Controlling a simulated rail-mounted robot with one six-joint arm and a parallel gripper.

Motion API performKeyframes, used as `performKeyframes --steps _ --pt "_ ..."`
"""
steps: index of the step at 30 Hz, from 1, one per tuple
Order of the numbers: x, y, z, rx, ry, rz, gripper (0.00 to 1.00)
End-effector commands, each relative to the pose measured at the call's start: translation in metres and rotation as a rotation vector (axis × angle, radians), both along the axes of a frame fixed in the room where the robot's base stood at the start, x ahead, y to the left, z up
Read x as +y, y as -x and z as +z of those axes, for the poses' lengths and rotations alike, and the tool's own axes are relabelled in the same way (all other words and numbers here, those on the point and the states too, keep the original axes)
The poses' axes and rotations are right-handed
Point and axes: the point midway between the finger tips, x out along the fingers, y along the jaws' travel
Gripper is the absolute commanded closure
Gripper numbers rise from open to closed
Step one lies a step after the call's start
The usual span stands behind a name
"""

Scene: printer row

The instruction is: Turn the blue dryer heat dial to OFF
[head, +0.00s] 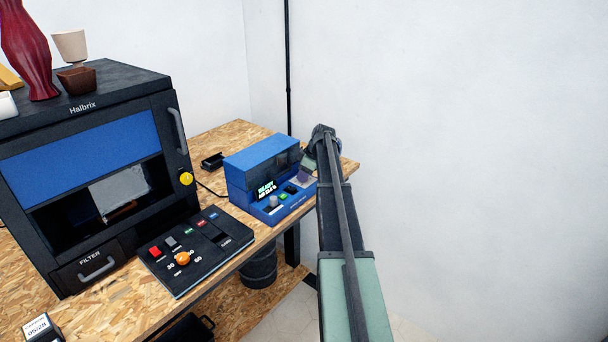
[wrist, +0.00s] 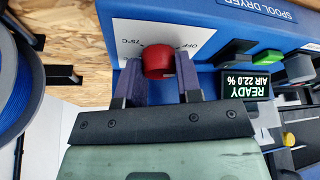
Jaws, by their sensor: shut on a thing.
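The blue dryer (head: 250,180) stands on the chipboard bench in the head view, and its face marked SPOOL DRYER (wrist: 215,10) fills the top of the wrist view. Its red heat dial (wrist: 158,60) sits on a white plate, with 75°C printed to its left and OFF to its right. My gripper (wrist: 158,78) is shut on the dial, one purple finger on each side. I see no pointer on the dial, so its setting cannot be told.
The dryer's screen (wrist: 238,85) reads READY, AIR 22.0 %, right of the fingers. Green (wrist: 267,57) and grey (wrist: 299,68) controls stand beyond it. A blue spool (wrist: 15,85) is at the left edge. A Halbrix machine (head: 90,100) and control panel (head: 195,250) stand left in the head view.

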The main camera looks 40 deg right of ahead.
Motion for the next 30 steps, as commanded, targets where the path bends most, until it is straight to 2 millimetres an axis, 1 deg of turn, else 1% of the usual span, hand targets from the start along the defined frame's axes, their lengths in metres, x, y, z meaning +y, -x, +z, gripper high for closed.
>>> performKeyframes --steps 6,15,22,30 --pt "-0.0014 -0.001 -0.0001 0.0 0.0 0.18 0.91" --pt "-0.0012 -0.0011 -0.0001 0.001 0.001 0.345 0.91" --pt "-0.001 -0.0008 -0.0002 0.001 0.0 0.396 0.91" --pt "-0.0009 -0.0006 -0.0002 0.001 0.001 0.405 0.91"
